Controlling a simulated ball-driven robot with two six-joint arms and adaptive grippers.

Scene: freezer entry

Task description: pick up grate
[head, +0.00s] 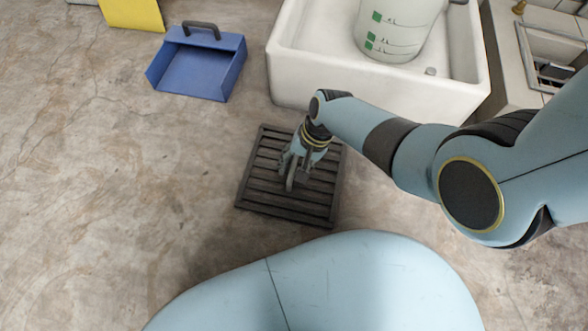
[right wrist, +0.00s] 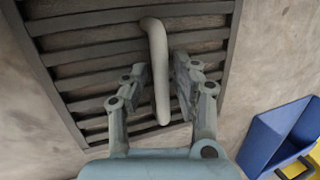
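The grate (head: 265,180) is a dark slatted square lying flat on the concrete floor in front of the white sink. In the right wrist view the grate (right wrist: 90,55) fills the upper part, with a pale grey bar-shaped handle (right wrist: 158,70) across its slats. My right gripper (head: 290,178) is over the grate. In the right wrist view the right gripper (right wrist: 155,90) is open, its two fingers on either side of the handle's near part, with gaps between. I cannot tell whether the fingertips touch the grate. My left gripper is not in view.
A white sink (head: 300,85) holding a measuring bucket (head: 395,30) stands just behind the grate. A blue dustpan (head: 198,65) lies at the back left, near a yellow object (head: 132,12). The floor (head: 110,190) left of the grate is clear.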

